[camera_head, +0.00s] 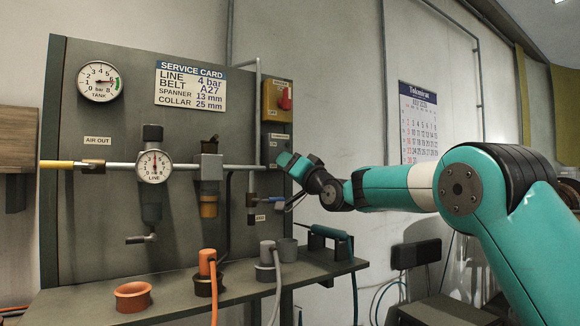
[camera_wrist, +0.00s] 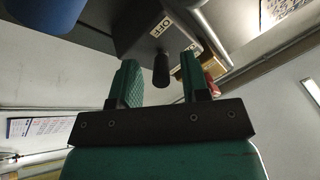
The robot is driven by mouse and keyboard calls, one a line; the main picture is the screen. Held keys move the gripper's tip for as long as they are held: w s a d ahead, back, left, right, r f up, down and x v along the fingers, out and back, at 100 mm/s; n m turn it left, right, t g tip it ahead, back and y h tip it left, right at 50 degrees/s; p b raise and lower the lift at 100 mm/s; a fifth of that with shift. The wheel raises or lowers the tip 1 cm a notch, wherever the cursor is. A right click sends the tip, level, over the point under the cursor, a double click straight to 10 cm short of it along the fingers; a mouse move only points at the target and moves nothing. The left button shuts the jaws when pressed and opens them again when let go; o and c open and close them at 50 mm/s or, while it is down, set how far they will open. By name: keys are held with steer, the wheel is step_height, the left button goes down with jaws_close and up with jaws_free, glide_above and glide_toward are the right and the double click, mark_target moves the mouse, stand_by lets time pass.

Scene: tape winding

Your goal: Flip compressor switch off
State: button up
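My gripper (camera_head: 286,160) is below that box, near the panel's right edge and apart from the red knob. In the wrist view my gripper (camera_wrist: 160,82) is open, its two green fingers spread wide with nothing clasped. A black cylindrical piece (camera_wrist: 161,70) shows beyond the gap, by a dark block with an OFF label (camera_wrist: 161,27). A small red part (camera_wrist: 209,88) shows behind the right finger, partly hidden.
The panel (camera_head: 110,220) carries gauges, a pipe (camera_head: 120,166) and a valve with a blue handle (camera_head: 276,199). The shelf (camera_head: 180,300) below holds an orange ring (camera_head: 132,297), corded tools and a teal tool (camera_head: 328,235). A calendar (camera_head: 418,122) hangs on the wall behind my arm.

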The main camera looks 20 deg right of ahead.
steer(key=shift+s, duration=0.1)
steer(key=b+v, duration=0.5)
steer(key=v, duration=1.2)
steer(key=shift+s+f, duration=0.1)
steer(key=shift+f, duration=0.1)
